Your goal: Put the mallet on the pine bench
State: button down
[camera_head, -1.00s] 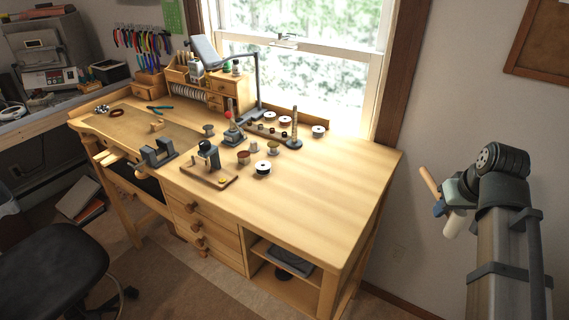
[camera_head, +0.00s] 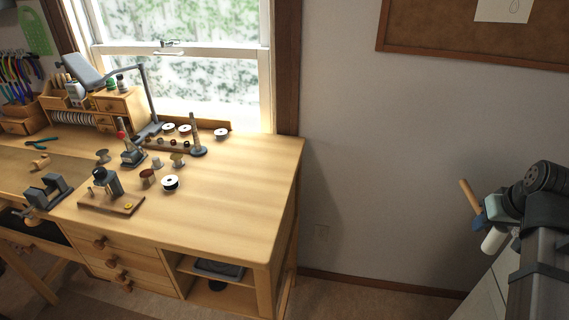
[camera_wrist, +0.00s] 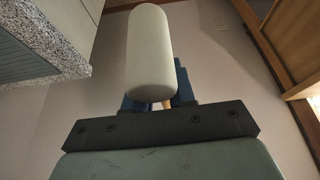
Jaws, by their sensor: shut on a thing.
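The mallet has a pale cylindrical head (camera_head: 493,240) and a light wooden handle (camera_head: 469,196). My gripper (camera_head: 481,219) is shut on it and holds it in the air at the right of the head view, with the handle slanting up to the left. In the wrist view the head (camera_wrist: 150,52) stands out beyond my gripper (camera_wrist: 152,101) and hides most of the handle and the blue fingers. The pine bench (camera_head: 240,185) is at the left of the head view, well apart from the mallet.
The bench's right part is bare. A granite-edged counter (camera_wrist: 60,50) shows in the wrist view.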

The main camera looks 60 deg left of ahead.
jog(key=w+d+m+t+h, duration=0.1)
jog(key=w+d+m, duration=0.25)
jog(key=d, duration=1.25)
jog(key=w+d+m+h, duration=0.1)
jog(key=w+d+m, duration=0.25)
jog(key=d, duration=1.25)
jog(key=s+a+n+g+y, duration=0.1)
jog(key=s+a+n, duration=0.25)
jog(key=a, duration=1.15)
jog(key=s+a+n+y, duration=0.1)
jog(key=s+a+n, duration=0.3)
jog(key=a, duration=1)
jog(key=s+a+n+g+y, duration=0.15)
jog(key=s+a, duration=0.35)
jog(key=a, duration=1)
jog(key=s+a+r+n+g, duration=0.25)
jog(key=s+a+n, duration=0.35)
jog(key=s+a, duration=1.4)
jog(key=s+a+r+n+g, duration=0.1)
jog(key=s+a+r+n, duration=0.35)
jog(key=s+a, duration=1.5)
jog(key=shift+w+a+f+n+g+h, duration=0.3)
jog(key=shift+f+n, duration=0.5)
jog(key=shift+f, duration=1.05)
jog(key=shift+w+a+f+n+g+h, duration=0.2)
jog(key=shift+a+f+n, duration=0.45)
jog(key=shift+f, duration=1.2)
jog(key=shift+w+a+f+n+g+h, duration=0.15)
jog(key=shift+w+f+n+g, duration=0.2)
jog(key=shift+f+n, duration=1.1)
